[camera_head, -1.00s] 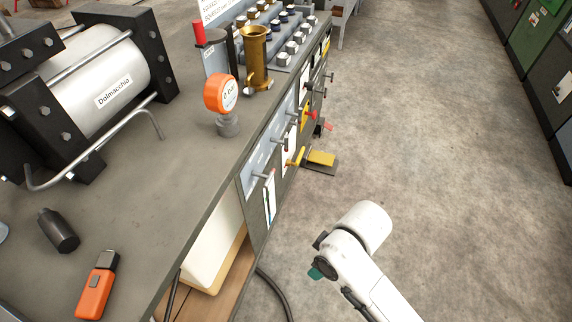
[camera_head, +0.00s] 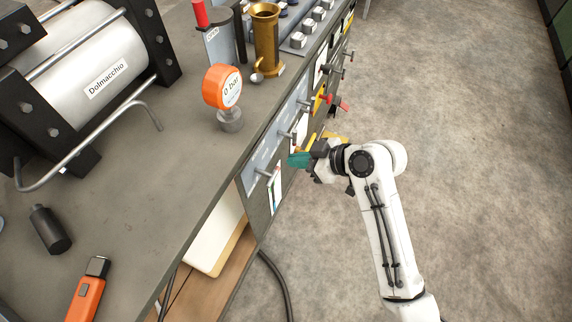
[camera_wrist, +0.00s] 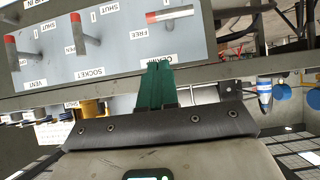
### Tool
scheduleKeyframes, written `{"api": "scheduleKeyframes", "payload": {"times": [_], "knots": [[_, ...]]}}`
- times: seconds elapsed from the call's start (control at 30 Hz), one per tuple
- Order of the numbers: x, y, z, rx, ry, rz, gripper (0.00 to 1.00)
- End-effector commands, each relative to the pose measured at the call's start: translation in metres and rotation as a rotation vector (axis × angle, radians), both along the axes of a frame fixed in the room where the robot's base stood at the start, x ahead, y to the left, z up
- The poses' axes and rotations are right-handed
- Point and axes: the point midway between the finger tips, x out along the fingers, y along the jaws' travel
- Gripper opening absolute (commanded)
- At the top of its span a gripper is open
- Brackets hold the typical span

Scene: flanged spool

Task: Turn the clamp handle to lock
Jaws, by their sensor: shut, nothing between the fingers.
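The clamp handle (camera_wrist: 175,13) is a pale lever with a red end on the light blue panel, at the top of the wrist view. It lies nearly level there, its red end close to a label that seems to read FREE. In the head view the handle nearest me on the panel (camera_head: 264,173) seems to be the same one. My gripper (camera_wrist: 160,75), with teal fingers, is shut and empty. It also shows in the head view (camera_head: 298,160), beside the panel. In the wrist view its tips are just below the handle, over the lower label, apart from the handle.
Other red-ended levers, labelled SOCKET (camera_wrist: 80,33) and VENT (camera_wrist: 22,45), sit beside the clamp handle. An orange gauge (camera_head: 222,87) and a brass cup (camera_head: 266,40) stand on the bench top (camera_head: 165,175). The floor (camera_head: 470,150) to the right is clear.

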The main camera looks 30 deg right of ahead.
Motion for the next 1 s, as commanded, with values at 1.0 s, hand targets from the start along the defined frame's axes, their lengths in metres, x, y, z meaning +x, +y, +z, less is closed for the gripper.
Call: {"api": "scheduleKeyframes", "payload": {"times": [1.0], "knots": [[0.030,0.021,-0.059,0.005,0.005,-0.001,0.00]]}}
